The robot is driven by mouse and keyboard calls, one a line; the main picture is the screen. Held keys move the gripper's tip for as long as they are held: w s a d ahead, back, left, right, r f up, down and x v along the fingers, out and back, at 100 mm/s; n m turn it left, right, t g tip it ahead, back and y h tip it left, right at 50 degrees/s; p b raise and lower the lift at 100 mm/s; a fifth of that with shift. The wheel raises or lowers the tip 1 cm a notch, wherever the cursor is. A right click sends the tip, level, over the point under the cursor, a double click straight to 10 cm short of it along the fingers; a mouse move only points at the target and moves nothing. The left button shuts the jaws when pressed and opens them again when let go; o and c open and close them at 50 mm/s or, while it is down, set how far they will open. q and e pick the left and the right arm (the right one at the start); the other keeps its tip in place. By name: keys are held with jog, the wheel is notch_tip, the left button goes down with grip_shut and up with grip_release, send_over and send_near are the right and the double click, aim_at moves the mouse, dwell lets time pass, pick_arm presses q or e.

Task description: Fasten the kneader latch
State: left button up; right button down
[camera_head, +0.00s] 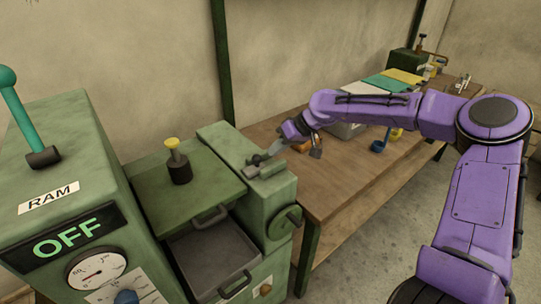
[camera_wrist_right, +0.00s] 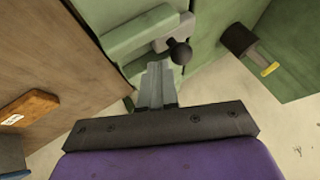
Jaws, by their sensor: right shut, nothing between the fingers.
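The kneader is the green machine with a flat lid (camera_head: 190,195) that carries a dark knob with a yellow top (camera_head: 177,160). In the right wrist view the latch (camera_wrist_right: 172,40) is a pale grey lever with a dark ball knob, on the green body. My right gripper (camera_head: 262,156) reaches in from the right over the green housing beside the lid. In the wrist view its fingers (camera_wrist_right: 157,85) are shut and empty, their tips close to the lever; I cannot tell if they touch. My left gripper is out of view.
A green control cabinet (camera_head: 65,175) marked RAM and OFF, with a teal lever, stands at left. A grey tray (camera_head: 212,258) sits below the lid. Bare floor shows at lower right.

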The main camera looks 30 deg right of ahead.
aim_at(256, 162)
jog(key=shift+x, duration=1.4)
jog(key=a, duration=0.4)
jog(key=shift+s+a, duration=0.25)
jog(key=shift+a, duration=0.1)
jog(key=shift+d, duration=0.15)
jog(key=shift+p, duration=0.3)
